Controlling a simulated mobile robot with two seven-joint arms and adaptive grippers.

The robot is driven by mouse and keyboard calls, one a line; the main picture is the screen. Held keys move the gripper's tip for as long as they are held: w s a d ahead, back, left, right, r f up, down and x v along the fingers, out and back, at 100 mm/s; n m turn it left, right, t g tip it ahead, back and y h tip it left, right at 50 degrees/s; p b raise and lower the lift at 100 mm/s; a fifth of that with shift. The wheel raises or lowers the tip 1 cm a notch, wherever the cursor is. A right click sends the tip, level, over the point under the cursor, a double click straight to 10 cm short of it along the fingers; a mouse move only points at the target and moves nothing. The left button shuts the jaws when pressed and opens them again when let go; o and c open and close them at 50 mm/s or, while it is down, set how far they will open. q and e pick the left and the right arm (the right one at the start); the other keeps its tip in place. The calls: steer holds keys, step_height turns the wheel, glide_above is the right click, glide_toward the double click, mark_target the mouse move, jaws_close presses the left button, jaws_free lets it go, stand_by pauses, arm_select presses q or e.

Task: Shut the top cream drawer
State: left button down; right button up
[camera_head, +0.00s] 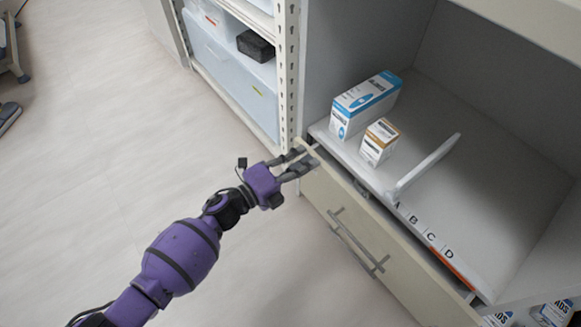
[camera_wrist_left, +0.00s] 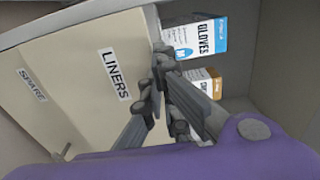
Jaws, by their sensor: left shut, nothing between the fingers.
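The top cream drawer (camera_head: 389,245) shows its front, with a grey bar handle, below the lettered shelf. A narrow dark gap runs between its top edge and the shelf, so it stands slightly out. In the left wrist view its front (camera_wrist_left: 85,60) carries a LINERS label (camera_wrist_left: 117,74). My left gripper (camera_head: 309,157) is shut and empty at the drawer front's upper left corner. It shows close to the drawer's edge in the left wrist view (camera_wrist_left: 161,58); I cannot tell whether it touches. My right gripper is not in view.
A SPARE label (camera_wrist_left: 32,85) marks another front below. A blue-and-white gloves box (camera_head: 364,101) and a small brown-and-white box (camera_head: 378,142) stand on the shelf (camera_head: 480,190), beside a white divider (camera_head: 425,166). A perforated rack post (camera_head: 287,70) stands left of the cabinet.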

arm_select(q)
steer(key=shift+x, duration=1.5)
steer(key=shift+d, duration=0.1)
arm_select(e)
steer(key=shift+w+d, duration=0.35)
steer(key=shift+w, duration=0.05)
arm_select(q)
steer(key=shift+r, duration=0.1)
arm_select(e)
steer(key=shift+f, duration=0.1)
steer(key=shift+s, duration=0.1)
arm_select(q)
steer(key=p+v, duration=0.3)
steer(key=v, duration=1.1)
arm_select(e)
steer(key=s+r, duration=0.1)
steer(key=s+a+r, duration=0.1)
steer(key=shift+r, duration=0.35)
arm_select(q)
steer(key=shift+f, duration=0.25)
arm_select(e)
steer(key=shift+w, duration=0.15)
